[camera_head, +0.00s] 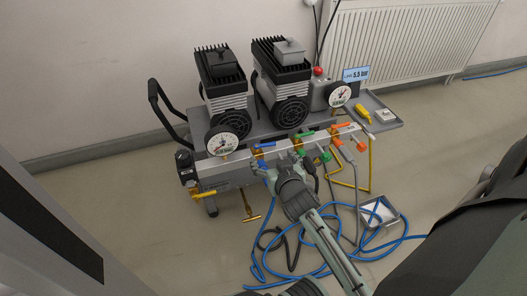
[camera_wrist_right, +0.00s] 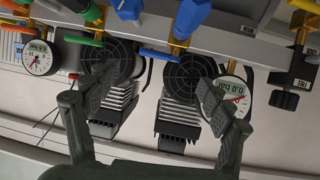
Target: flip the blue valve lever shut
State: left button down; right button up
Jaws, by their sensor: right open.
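The blue valve lever (camera_head: 264,145) sits on the silver manifold rail (camera_head: 235,174), just right of the left gauge. In the right wrist view the blue lever (camera_wrist_right: 158,54) is a thin bar lying roughly along the rail. My right gripper (camera_head: 278,168) is just in front of the rail, close to the blue valve, and hides part of the rail. In the right wrist view its fingers (camera_wrist_right: 157,98) are spread and empty, with the lever beyond the gap between them. I see no clear contact. My left gripper is not in view.
A green lever (camera_head: 303,135) and an orange lever (camera_head: 344,125) are farther right on the rail. Gauges (camera_head: 221,144) and two black compressor motors (camera_head: 222,75) stand behind. Blue hoses (camera_head: 262,262) and a small tray (camera_head: 379,214) lie on the floor.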

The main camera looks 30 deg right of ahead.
aim_at(267, 147)
jog(key=x, duration=0.4)
jog(key=b+x, duration=0.1)
jog(key=x, duration=0.2)
jog(key=shift+r, duration=0.3)
jog(key=shift+w+d+f, duration=0.15)
jog(key=shift+w+f, duration=0.05)
jog(key=shift+w, duration=0.25)
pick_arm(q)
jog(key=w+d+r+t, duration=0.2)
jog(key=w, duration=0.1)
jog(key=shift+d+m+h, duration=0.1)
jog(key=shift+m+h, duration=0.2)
pick_arm(e)
jog(key=shift+c, duration=0.2)
